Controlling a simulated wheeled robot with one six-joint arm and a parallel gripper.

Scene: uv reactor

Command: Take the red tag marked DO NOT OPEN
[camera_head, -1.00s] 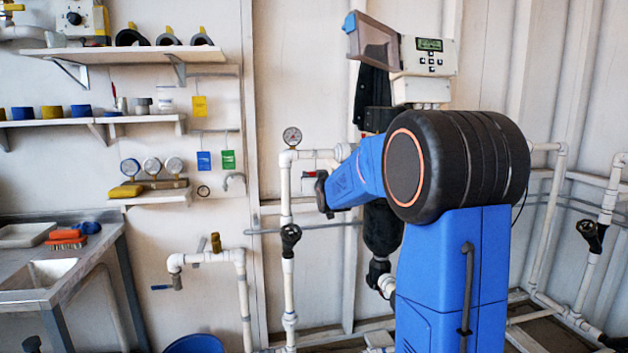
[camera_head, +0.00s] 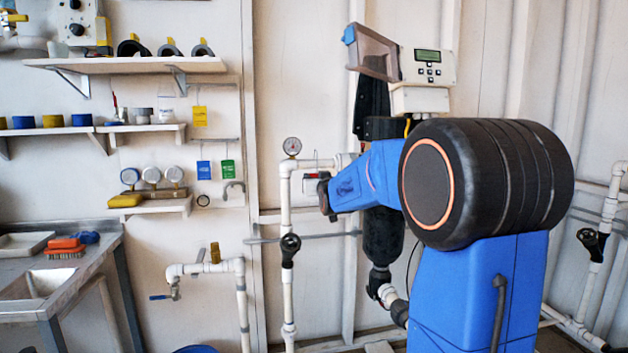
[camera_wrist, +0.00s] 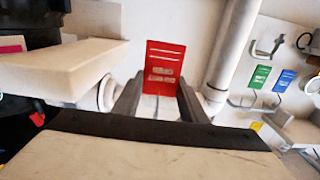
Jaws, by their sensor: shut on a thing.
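The red tag (camera_wrist: 163,68) stands upright in the wrist view, with pale lines of lettering too blurred to read. My gripper (camera_wrist: 160,97) has its two dark fingers at either side of the tag's lower part and is shut on it. In the head view my blue arm reaches left toward the white pipe, and the fingertips are mostly hidden. A small red patch (camera_head: 312,176) shows beside the arm's end there; I cannot tell whether it is the tag.
White pipe (camera_wrist: 230,45) runs close to the right of the tag. Green (camera_wrist: 260,76) and blue (camera_wrist: 284,81) tags hang farther right. A pressure gauge (camera_head: 292,146) tops the pipework. A control box (camera_head: 427,66) hangs above my arm. Shelves and a sink (camera_head: 38,285) stand left.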

